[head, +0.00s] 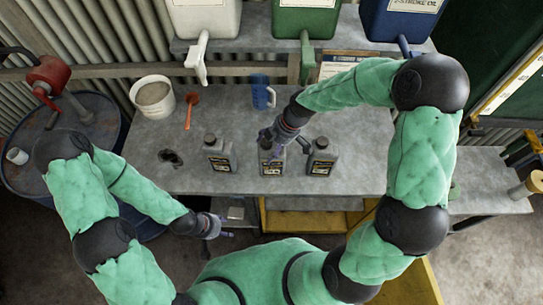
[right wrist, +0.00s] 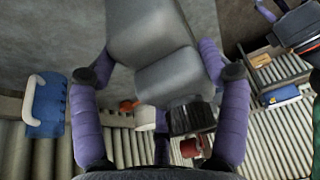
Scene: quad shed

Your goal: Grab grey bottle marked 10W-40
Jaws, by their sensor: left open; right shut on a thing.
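Three grey bottles with dark caps and labels stand in a row at the workbench: a left one (head: 219,155), a middle one (head: 272,162) and a right one (head: 320,160). The label print is too small to read, so I cannot tell which is marked 10W-40. My right gripper (head: 284,139) is shut on the middle bottle near its top. In the right wrist view the held grey bottle (right wrist: 155,50) sits between the purple fingers, its black cap visible. I cannot tell whether its base touches the bench. My left gripper (head: 213,226) is open and empty in front of the bench.
On the workbench (head: 350,185) are a white bucket (head: 153,97), an orange funnel-like tool (head: 191,108) and a blue jug (head: 262,93). A shelf behind holds white, green and blue canisters (head: 305,20). A dark blue drum (head: 105,110) stands left. The bench front is mostly clear.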

